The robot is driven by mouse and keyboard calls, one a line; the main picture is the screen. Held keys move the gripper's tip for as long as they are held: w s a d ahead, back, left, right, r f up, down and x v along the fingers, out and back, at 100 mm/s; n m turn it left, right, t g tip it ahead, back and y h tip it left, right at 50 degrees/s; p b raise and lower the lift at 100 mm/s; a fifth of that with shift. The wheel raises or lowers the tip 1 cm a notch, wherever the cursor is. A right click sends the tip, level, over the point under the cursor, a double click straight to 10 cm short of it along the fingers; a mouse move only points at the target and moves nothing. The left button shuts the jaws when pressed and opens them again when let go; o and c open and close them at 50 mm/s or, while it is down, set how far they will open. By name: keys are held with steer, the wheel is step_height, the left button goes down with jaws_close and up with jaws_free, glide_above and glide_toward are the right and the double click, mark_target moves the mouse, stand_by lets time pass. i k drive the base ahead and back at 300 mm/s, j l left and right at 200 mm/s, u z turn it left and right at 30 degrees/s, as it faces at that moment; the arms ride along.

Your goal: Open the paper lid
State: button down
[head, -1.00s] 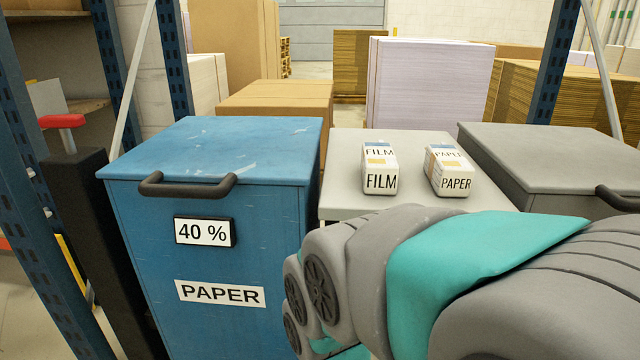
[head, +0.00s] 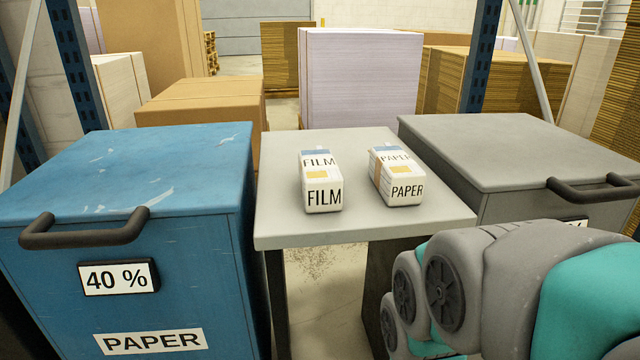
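The blue PAPER bin stands at the left in the head view, with a "40 %" plate and a PAPER label on its front. Its blue lid (head: 125,165) lies flat and shut on top, with a black handle (head: 85,238) along the front edge. Part of my own arm, grey and teal, fills the lower right, well to the right of the bin. My gripper is not in view, so its state and its place relative to the handle do not show.
A grey table (head: 290,228) right of the bin holds a FILM pack (head: 321,182) and a PAPER pack (head: 396,178). A grey bin (head: 500,150) with a black handle stands further right. Cartons and stacks fill the back. Blue rack posts (head: 488,55) rise behind.

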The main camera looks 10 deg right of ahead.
mark_target(136, 176)
steer(key=u, duration=1.5)
steer(key=k+j, duration=0.05)
